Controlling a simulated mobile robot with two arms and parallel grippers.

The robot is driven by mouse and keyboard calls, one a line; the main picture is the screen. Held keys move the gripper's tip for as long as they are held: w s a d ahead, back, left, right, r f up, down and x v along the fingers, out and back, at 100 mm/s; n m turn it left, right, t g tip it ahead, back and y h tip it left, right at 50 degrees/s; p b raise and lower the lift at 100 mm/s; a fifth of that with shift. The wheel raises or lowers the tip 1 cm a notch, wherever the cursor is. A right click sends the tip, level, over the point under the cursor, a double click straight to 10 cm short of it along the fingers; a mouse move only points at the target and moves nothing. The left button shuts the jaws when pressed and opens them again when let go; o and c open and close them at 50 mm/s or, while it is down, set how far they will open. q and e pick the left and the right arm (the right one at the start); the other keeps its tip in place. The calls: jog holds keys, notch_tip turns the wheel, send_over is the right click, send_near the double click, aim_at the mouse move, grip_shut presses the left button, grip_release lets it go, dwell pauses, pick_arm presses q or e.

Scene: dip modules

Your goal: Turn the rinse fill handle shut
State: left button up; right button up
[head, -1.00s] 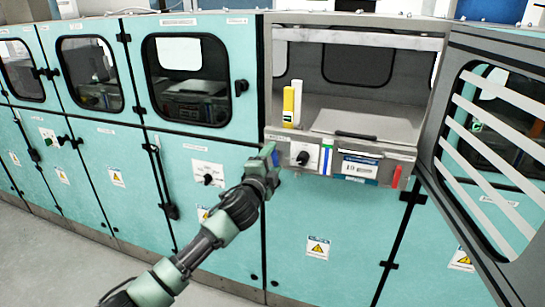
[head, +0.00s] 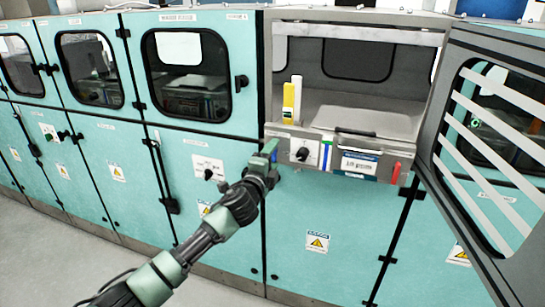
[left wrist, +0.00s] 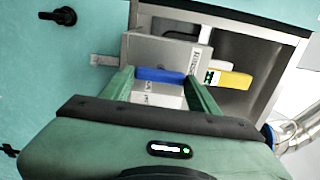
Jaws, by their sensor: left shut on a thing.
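A blue handle (left wrist: 160,75) lies between the green fingers of my left gripper (left wrist: 160,84) in the left wrist view, at the side of a grey control panel. In the head view my left gripper (head: 270,153) is at the left end of that panel (head: 313,170), and only a small blue patch of the handle (head: 274,157) shows beside the fingers. The gripper is shut on the handle. I cannot read a rinse fill label on it. My right gripper is not in view.
A yellow handle (head: 288,100) stands above the panel, and a red handle (head: 396,173) is at its right end. A black knob (head: 303,154) is on the panel's front. The slatted door (head: 490,150) stands open at right. Teal cabinets (head: 110,170) line the left.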

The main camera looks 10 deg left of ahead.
pick_arm(q)
jog(key=o, duration=1.4)
jog(key=shift+c, duration=0.2)
jog(key=s+b, duration=0.1)
jog(key=s, duration=0.6)
jog(key=shift+s+a, duration=0.4)
jog(key=shift+f, duration=0.1)
